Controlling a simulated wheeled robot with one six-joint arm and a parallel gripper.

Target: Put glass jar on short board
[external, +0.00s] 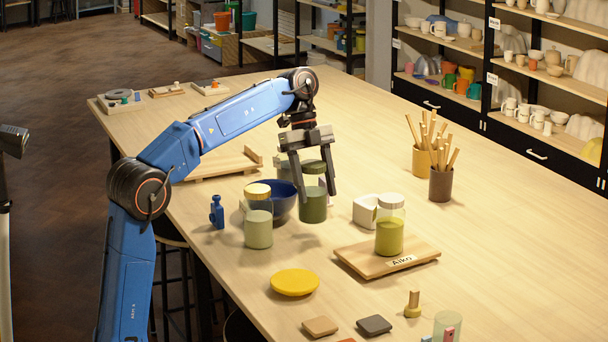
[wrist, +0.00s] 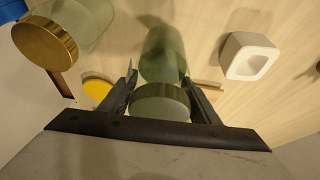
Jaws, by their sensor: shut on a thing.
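My gripper (external: 316,190) points down, shut around a glass jar (external: 313,206) with dark green contents and a grey-green lid. The jar is upright; I cannot tell if its base touches the table. In the wrist view its lid (wrist: 160,103) sits between the fingers. A short wooden board (external: 350,257) labelled "Aiko" lies to the right and nearer the camera. A glass jar with yellow-green contents (external: 389,238) stands on it. Another glass jar with pale green contents and a gold lid (external: 258,230) stands left of my gripper; its lid (wrist: 50,40) shows in the wrist view.
A yellow disc (external: 295,282) lies in front. A blue bottle (external: 217,212) and another wooden board (external: 215,168) are to the left.

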